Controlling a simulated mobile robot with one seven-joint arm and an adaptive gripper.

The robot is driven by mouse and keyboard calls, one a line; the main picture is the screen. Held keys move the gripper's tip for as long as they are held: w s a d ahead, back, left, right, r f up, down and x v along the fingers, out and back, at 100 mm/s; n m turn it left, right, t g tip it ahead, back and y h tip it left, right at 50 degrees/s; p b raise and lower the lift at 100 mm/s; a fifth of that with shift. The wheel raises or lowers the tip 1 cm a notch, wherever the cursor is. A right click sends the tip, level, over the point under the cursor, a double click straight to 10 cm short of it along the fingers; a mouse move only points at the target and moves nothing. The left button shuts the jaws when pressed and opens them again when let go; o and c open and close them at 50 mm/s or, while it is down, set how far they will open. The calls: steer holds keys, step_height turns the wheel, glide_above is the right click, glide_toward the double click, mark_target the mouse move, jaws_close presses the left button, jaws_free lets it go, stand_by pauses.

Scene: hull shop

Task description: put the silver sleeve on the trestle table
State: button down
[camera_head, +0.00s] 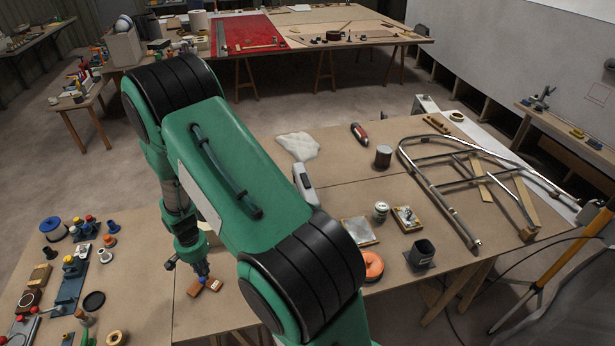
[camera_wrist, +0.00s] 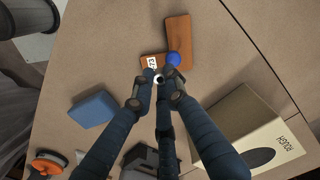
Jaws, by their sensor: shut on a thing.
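My gripper (camera_wrist: 159,84) points down with its dark blue fingers closed together. A small pale ring with a dark centre, seemingly the silver sleeve (camera_wrist: 158,79), sits between the fingertips, mostly hidden by them. In the head view my gripper (camera_head: 192,258) is above the front left part of the near worktable (camera_head: 235,312), and the sleeve cannot be made out there. This table has a light brown board top on wooden trestle legs. A similar long table (camera_head: 360,22) on trestles stands at the back; I cannot tell which one the task means.
Beneath the gripper lie two brown blocks (camera_wrist: 178,35), one with a white label, and a blue ball (camera_wrist: 173,59). A blue block (camera_wrist: 93,109) and a cardboard box (camera_wrist: 240,125) are close by. Bent tubing (camera_head: 470,170) fills the right side. Bare board lies front left.

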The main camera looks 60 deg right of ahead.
steer(key=s+d, duration=0.2)
steer(key=s, duration=0.2)
steer(key=s+d+f+m, duration=0.1)
steer(key=s+d, duration=0.1)
steer(key=s, duration=0.3)
steer(key=s+d+f+m, duration=0.1)
steer(key=s, duration=0.3)
steer(key=shift+s+d, duration=0.3)
steer(key=shift+d, duration=0.1)
steer(key=w+d, duration=0.2)
steer(key=w, duration=0.3)
steer(key=w+d+f, duration=0.1)
steer(key=w+d, duration=0.1)
steer(key=w, duration=0.2)
steer(key=w+d, duration=0.2)
steer(key=w, duration=0.3)
steer(key=shift+w+d+f+b, duration=0.2)
steer(key=shift+w+d+b, duration=0.1)
steer(key=shift+w+b, duration=0.05)
steer(key=shift+f, duration=1.75)
steer(key=shift+f+b, duration=0.15)
steer(key=shift+b, duration=0.15)
steer(key=c, duration=1.7)
jaws_free()
steer(key=shift+c, duration=0.2)
